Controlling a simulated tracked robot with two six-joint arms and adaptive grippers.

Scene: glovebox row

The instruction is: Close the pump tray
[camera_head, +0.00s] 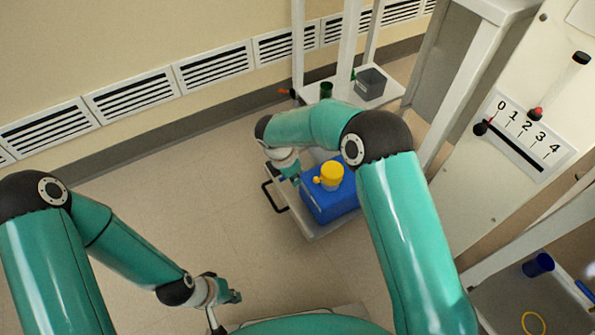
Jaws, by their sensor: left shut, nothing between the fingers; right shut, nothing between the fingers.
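The pump tray (312,232) is a light grey sliding tray, pulled out low under a white frame, with a dark handle (272,198) at its left end. A blue box-shaped pump (328,204) with a yellow top (331,175) sits on it. My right gripper (295,178) is shut and empty, close to the tray's handle end beside the pump; whether it touches is not clear. My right arm hides part of the tray and its right side. My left gripper (236,297) is shut and empty, low over the floor, well apart from the tray.
A white stand (385,92) with a grey bin (370,80) and a green cup is behind. A panel with a 0 to 4 scale (528,135) stands at right, above a shelf with a blue cup (538,264) and a yellow ring (534,323). Floor at left is clear.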

